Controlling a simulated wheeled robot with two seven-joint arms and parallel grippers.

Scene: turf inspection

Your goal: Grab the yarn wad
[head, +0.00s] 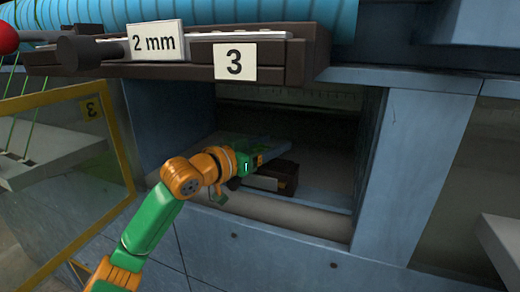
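My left arm, green and orange, reaches from the bottom left into an open compartment (330,195) under the "3" label. My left gripper (278,152) is inside it, seen from behind and small. Its fingers are hard to make out, so I cannot tell if they are open or shut. A small dark brown box (283,180) with a pale front strip sits just below and beside the gripper on the compartment floor. I cannot make out a yarn wad; it may be hidden by the gripper or in the shadow. My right gripper is not in view.
A dark ledge with a "2 mm" label (156,40) and a "3" label (235,61) overhangs the opening. A yellow-framed clear door (62,190) stands open at left. Blue-grey walls (425,160) bound the compartment. A red ball (7,38) is at top left.

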